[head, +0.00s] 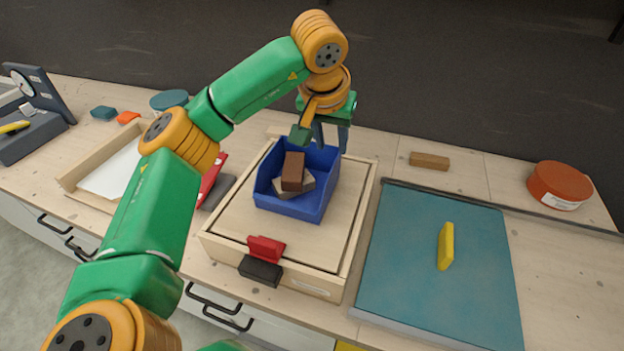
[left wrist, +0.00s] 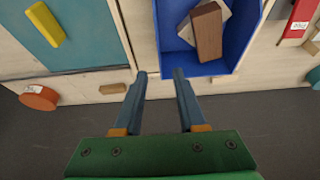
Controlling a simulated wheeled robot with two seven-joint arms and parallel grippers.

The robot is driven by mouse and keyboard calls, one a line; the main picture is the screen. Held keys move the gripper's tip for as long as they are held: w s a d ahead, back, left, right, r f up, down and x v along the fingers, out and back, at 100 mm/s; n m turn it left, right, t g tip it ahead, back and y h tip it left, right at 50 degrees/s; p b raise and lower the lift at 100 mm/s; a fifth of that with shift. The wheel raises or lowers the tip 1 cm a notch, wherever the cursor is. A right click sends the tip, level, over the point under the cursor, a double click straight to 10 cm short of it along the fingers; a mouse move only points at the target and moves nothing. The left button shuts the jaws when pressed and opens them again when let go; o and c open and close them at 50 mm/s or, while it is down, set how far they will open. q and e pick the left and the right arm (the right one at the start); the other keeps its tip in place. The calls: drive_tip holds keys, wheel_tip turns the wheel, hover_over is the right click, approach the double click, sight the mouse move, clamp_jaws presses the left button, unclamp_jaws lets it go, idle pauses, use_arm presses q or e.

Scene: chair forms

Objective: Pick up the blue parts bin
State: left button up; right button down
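The blue parts bin (head: 302,206) stands upright on a light wooden box with a raised rim (head: 222,247). It holds a brown block (head: 292,171) and grey-white pieces (head: 309,183). My right gripper is not in view.
A red and black clamp-like piece (head: 264,257) sits on the box's front edge. A teal mat (head: 400,260) with a yellow block (head: 446,246) lies to the right. A brown block (head: 429,161) and a round rust-red tin (head: 558,186) stand behind. A wooden tray (head: 72,181) is at left.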

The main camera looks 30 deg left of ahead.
use_arm(q)
drive_tip(key=x, duration=0.3)
drive_tip(key=s+b+x, duration=0.1)
drive_tip(key=x, duration=0.3)
drive_tip(key=s+f+b+x, duration=0.1)
drive_tip(key=x, duration=0.3)
drive_tip(key=shift+s+d, duration=0.2)
drive_tip(key=shift+d, duration=0.15)
drive_tip(key=shift+w+f, duration=0.15)
drive_tip(key=shift+f, duration=0.2)
clamp_jaws()
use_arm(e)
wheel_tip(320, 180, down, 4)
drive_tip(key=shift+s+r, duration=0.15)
use_arm(q)
drive_tip(key=shift+r, duration=0.1)
